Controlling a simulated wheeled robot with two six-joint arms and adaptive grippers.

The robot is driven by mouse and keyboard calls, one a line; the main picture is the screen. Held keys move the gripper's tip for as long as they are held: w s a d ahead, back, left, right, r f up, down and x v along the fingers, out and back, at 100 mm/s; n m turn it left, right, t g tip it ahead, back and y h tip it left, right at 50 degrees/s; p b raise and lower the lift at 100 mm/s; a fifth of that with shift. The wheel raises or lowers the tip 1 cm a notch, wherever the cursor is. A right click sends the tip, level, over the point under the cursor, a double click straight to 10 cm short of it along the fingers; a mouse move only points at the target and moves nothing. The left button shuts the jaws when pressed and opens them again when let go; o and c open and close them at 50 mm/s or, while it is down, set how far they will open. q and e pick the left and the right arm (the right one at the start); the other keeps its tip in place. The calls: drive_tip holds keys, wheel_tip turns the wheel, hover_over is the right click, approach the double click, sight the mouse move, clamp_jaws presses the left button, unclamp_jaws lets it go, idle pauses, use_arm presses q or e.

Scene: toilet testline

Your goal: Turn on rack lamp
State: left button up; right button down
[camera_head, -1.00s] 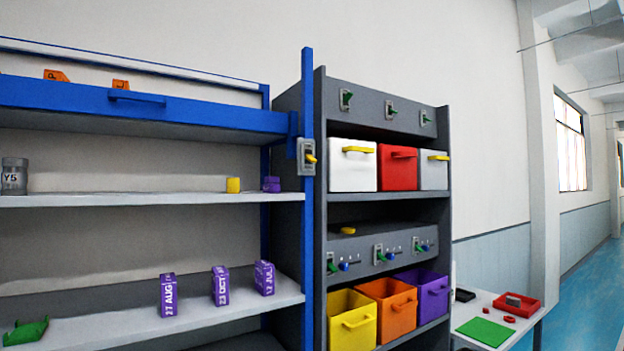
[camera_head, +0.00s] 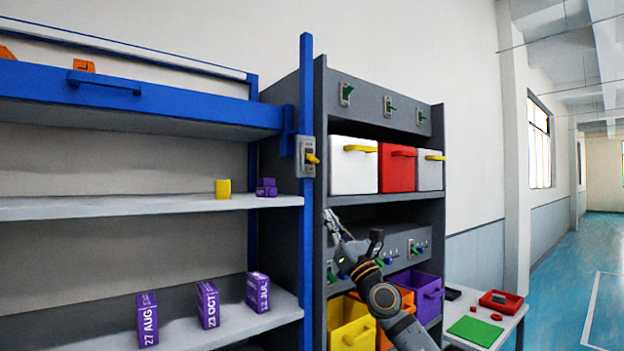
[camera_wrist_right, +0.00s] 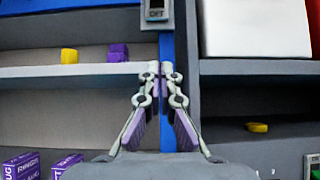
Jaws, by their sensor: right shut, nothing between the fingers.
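A grey switch (camera_head: 300,158) with a yellow lever (camera_head: 312,158) is mounted on the blue upright post of the blue-and-grey rack. In the right wrist view only the lower part of the switch (camera_wrist_right: 156,12) shows, at the top edge, with an "OFF" label; its lever is out of that view. My right gripper (camera_head: 328,214) is below the switch and slightly to its right, apart from it. In the right wrist view its fingers (camera_wrist_right: 160,70) are together and empty, in front of the blue post. My left gripper is not in view.
The rack's shelves hold a yellow block (camera_head: 223,189) and purple blocks (camera_head: 208,304). A dark cabinet (camera_head: 377,107) beside it carries other switches and coloured bins, including a white one (camera_head: 353,170). A small table (camera_head: 470,330) stands at right. Open floor (camera_head: 575,290) lies beyond.

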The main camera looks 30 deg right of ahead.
drive_tip(key=shift+s+a+r+n+y, duration=0.15)
drive_tip(key=shift+s+r+n+y, duration=0.2)
drive_tip(key=shift+r, duration=0.3)
